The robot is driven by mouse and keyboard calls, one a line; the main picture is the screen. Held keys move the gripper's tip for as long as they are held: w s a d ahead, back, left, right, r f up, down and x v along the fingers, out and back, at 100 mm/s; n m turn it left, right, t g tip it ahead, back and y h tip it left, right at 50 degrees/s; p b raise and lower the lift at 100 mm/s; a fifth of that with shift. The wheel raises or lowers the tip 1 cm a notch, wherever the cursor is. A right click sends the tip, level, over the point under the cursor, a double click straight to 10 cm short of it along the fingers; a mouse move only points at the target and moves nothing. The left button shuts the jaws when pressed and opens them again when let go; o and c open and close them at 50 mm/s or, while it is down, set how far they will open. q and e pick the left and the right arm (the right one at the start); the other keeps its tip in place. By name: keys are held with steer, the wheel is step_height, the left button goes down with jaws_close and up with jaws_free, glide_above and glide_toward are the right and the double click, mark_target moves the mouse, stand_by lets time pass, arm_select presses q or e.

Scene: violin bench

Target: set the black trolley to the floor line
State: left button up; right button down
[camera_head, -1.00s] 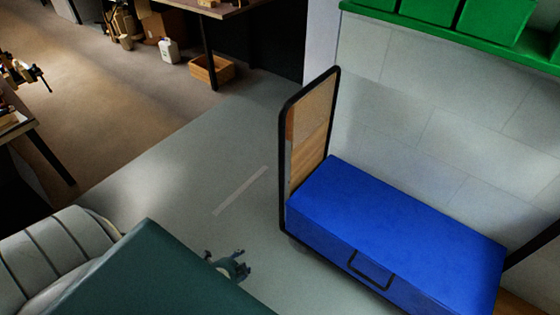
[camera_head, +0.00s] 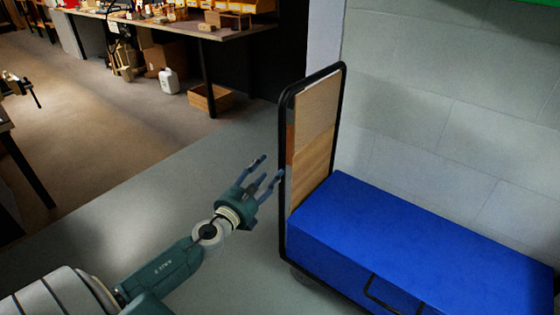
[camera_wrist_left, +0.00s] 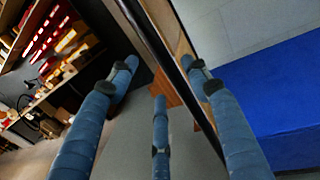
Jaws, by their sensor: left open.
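The black trolley (camera_head: 285,130) stands at the right by the wall, its tubular handle frame upright around a wooden panel (camera_head: 314,130). A blue box (camera_head: 420,230) with a black handle rests on it. My left gripper (camera_head: 268,168) is open and empty, its fingers just left of the frame's near upright. In the left wrist view the open fingers (camera_wrist_left: 160,78) point toward the black tube (camera_wrist_left: 150,40), which runs slantwise between two of them; I cannot tell if they touch. The floor line is not visible now. My right gripper is not in view.
A pale block wall (camera_head: 430,120) stands behind the trolley. A workbench (camera_head: 165,28) with tools is at the back, with a wooden crate (camera_head: 209,98) and a white canister (camera_head: 169,81) beneath. Grey floor (camera_head: 150,180) left of the trolley is clear.

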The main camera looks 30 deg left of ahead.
mark_target(279, 157)
arm_select(q)
steer(key=w, duration=0.5)
steer(key=w+a, duration=0.1)
steer(key=w, duration=0.2)
steer(key=shift+w, duration=0.2)
steer(key=shift+w+b, duration=0.3)
steer(key=shift+w, duration=0.1)
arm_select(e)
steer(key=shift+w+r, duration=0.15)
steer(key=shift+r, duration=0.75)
arm_select(q)
jaws_close()
